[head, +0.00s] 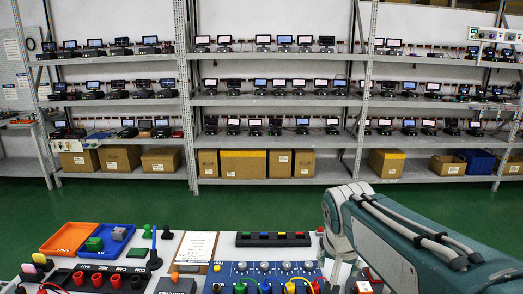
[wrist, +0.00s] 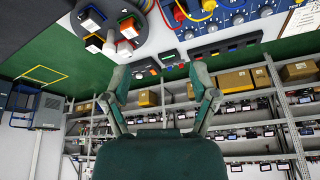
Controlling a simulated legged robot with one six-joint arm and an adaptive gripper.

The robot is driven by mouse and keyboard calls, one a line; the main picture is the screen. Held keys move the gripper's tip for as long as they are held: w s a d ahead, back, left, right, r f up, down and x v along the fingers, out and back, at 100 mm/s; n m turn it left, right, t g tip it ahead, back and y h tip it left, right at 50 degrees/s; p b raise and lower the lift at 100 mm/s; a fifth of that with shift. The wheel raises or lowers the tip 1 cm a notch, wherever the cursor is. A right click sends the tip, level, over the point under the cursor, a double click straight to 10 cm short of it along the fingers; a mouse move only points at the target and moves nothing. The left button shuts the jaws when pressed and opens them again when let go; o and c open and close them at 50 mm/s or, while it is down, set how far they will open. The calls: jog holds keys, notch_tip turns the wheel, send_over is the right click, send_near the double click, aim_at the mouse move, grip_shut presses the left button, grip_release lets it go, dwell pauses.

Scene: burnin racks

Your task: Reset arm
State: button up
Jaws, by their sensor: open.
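My arm reaches in from the right side of the head view, over the right end of the workbench (head: 215,243). My gripper (wrist: 160,80) shows in the wrist view with its two fingers spread wide apart. It is open, with nothing between the fingers. The wrist view is turned over, with the bench items at the top and the racks below. In the head view my gripper's fingertips are hard to make out behind the arm.
An orange tray (head: 68,238) and a blue tray (head: 105,240) lie at the bench's left. A blue panel with knobs and cables (head: 265,271) is at its front. A black strip with colored blocks (head: 273,239) lies behind. Metal racks (head: 270,101) with small screens line the wall. Green floor (head: 250,205) lies clear between.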

jog(key=s+f+n+t+y, duration=0.1)
jog(key=s+f+n, duration=0.2)
jog(key=s, duration=1.3)
jog(key=shift+s+n, duration=0.35)
jog(key=shift+n, duration=0.35)
jog(key=shift+d, duration=0.1)
dwell(0.5)
